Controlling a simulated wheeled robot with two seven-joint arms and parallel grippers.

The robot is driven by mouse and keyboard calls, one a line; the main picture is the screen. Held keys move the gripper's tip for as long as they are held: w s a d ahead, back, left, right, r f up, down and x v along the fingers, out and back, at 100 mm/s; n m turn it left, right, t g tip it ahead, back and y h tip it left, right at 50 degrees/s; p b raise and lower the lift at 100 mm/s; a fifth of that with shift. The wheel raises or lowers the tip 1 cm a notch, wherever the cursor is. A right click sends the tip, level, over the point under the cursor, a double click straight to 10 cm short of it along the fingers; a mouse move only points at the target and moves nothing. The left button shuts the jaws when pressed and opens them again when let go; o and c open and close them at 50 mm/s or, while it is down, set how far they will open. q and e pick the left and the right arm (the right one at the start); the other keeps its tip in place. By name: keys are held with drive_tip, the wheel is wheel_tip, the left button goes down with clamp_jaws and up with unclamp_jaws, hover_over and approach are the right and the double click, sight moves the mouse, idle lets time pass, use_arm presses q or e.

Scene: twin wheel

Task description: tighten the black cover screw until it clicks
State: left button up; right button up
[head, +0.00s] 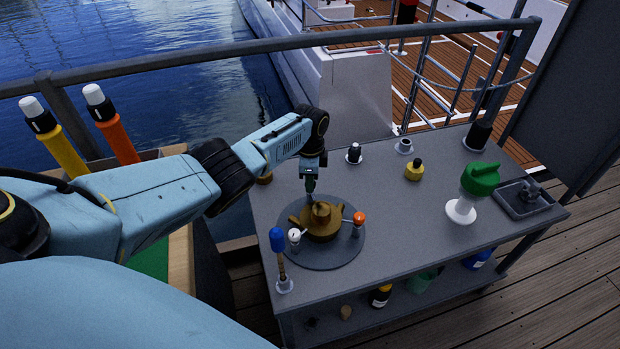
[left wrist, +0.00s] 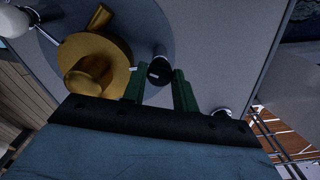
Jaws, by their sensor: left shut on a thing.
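The black cover screw (left wrist: 160,70) is a dark rounded knob with a white mark. It sits between the green fingers of my left gripper (left wrist: 160,88) in the left wrist view, beside a brass housing (left wrist: 90,55). In the head view my left gripper (head: 311,188) points down at the far edge of the brass housing (head: 321,222), shut on the screw, which is mostly hidden there. The housing stands on a round grey plate (head: 340,258). My right gripper is not in view.
A white knob (head: 294,235) and an orange knob (head: 358,217) flank the housing. A blue-handled tool (head: 277,240) stands at the near left. A yellow bottle (head: 414,170), a green-topped item (head: 480,179) and a grey tray (head: 511,204) stand rightward. A metal railing (head: 230,48) runs behind.

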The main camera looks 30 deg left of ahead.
use_arm(q)
drive_tip(key=o, duration=1)
drive_tip(key=shift+c, duration=0.2)
wheel_tip(320, 180, up, 4)
drive_tip(key=shift+r+p, duration=0.2)
drive_tip(key=shift+p, duration=0.95)
wheel_tip(320, 180, up, 9)
drive_tip(key=p, duration=0.2)
drive_tip(key=shift+p, duration=0.3)
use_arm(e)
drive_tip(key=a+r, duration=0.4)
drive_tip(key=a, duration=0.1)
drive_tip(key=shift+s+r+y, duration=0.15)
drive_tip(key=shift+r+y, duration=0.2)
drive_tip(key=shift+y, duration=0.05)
use_arm(q)
drive_tip(key=shift+r, duration=0.1)
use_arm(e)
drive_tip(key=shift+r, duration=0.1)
